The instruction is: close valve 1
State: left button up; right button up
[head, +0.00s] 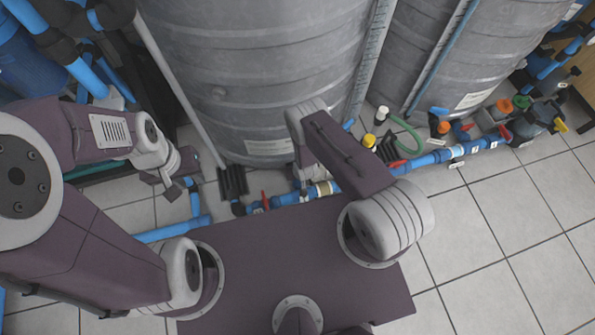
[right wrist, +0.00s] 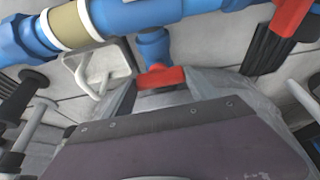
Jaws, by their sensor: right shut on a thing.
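A red valve handle (right wrist: 160,76) sits at the end of a short blue pipe stub (right wrist: 152,46) in the right wrist view. The handle lies across the stub. My right gripper (right wrist: 160,88) is shut on this handle, with a grey finger on each side. In the head view my right arm reaches down to the blue pipe line (head: 290,198) in front of the middle tank, and it partly hides the gripper. No valve number is legible. My left gripper (head: 168,188) hangs over the floor left of the middle tank, away from the valves; its finger opening is unclear.
Another red handle (right wrist: 292,18) is close by at the upper right of the wrist view. Two grey tanks (head: 255,75) stand behind the pipes. More valves and a green hose (head: 408,132) are to the right. The tiled floor (head: 500,240) at right is clear.

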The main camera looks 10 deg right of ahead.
dwell(0.6)
jog(key=o, duration=1.1)
jog(key=p+v, duration=0.6)
jog(key=v, duration=0.3)
